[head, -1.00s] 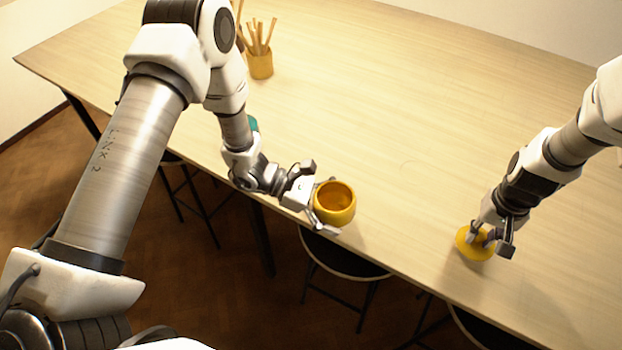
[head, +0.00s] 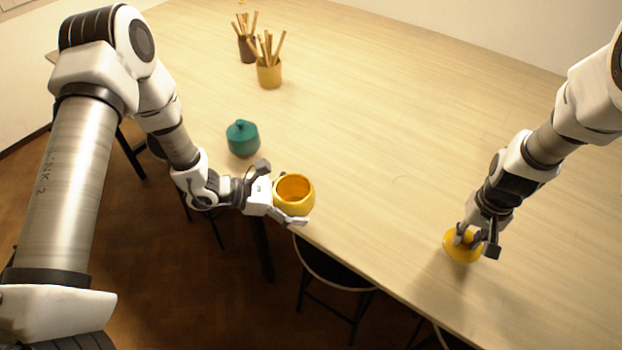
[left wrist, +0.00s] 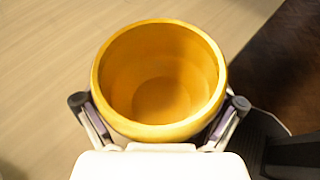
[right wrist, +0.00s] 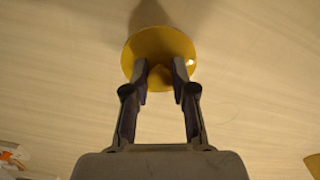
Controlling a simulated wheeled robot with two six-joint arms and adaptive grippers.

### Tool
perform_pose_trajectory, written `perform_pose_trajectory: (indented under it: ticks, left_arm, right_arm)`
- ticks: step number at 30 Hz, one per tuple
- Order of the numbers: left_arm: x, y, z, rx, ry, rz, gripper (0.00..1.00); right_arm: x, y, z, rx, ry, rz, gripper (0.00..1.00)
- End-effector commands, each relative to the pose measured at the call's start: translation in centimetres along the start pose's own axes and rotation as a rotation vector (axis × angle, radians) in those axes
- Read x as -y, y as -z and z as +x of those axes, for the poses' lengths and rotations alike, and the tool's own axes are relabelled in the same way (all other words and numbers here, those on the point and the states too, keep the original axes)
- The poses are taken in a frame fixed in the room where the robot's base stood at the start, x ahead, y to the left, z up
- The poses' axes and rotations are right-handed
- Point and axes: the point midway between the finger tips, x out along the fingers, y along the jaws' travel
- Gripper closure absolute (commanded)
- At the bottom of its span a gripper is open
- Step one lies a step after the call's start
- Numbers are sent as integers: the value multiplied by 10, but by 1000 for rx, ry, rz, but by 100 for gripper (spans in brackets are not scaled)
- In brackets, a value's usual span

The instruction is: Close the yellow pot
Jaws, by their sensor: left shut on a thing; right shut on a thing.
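The yellow pot (head: 293,209) is upright and uncovered near the table's front edge, its inside empty in the left wrist view (left wrist: 160,132). My left gripper (head: 281,200) is shut on its sides, one finger on each side. The round yellow lid (head: 457,252) is to the right, apart from the pot. The lid also shows in the right wrist view (right wrist: 158,45). I cannot tell its exact height over the table.
A teal lidded pot (head: 243,140) stands behind my left gripper. A yellow cup (head: 269,76) and a dark cup (head: 247,50), both with sticks, stand farther back. The table (head: 390,140) is clear between the arms. Stools (head: 335,275) stand below its front edge.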

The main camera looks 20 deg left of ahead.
Motion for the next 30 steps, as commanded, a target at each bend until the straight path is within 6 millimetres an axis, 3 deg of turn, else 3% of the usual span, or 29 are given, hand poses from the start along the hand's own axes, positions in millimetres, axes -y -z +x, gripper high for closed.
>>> perform_pose_trajectory:
  ticks: [6, 12, 23, 30]
  left_arm:
    - [-54, 0, 26, 1, 0, 5, 69]
    - [-92, 0, 44, 1, 0, 3, 69]
    - [-98, 0, 47, 1, 1, -1, 69]
    - [-95, 30, 59, 1, 1, -1, 69]
  right_arm:
    - [0, 0, 2, 0, 0, 0, 100]
    - [0, 0, 8, 0, 0, 0, 100]
    - [0, 0, 8, 0, 0, 0, 100]
    - [0, 0, 19, 0, 0, 0, 100]
